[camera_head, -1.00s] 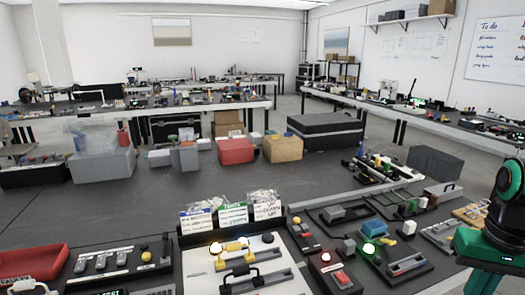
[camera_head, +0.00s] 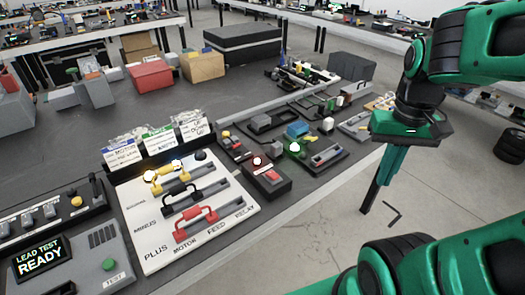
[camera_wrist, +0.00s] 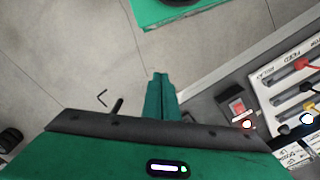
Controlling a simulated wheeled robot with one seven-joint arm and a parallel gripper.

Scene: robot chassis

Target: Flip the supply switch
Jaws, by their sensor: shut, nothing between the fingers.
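A dark switch box with a red rocker (camera_head: 269,176) sits near the front edge of the bench, right of the white lead board. A small lit lamp (camera_head: 257,161) is on its top. I cannot read a supply label on it. The red rocker box also shows in the wrist view (camera_wrist: 236,107), right of the fingers. My gripper (camera_head: 369,207) points down over the floor, beyond the bench's edge and to the right of the box. It is shut and empty, and touches nothing. Its fingertips show in the wrist view (camera_wrist: 160,75).
The white board (camera_head: 150,255) with yellow, black and red handled leads lies left of the box. A "LEAD TEST READY" display (camera_head: 40,262) is at far left. Several small devices, one with a green lamp (camera_head: 295,148), crowd behind the box. Open floor lies right of the bench.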

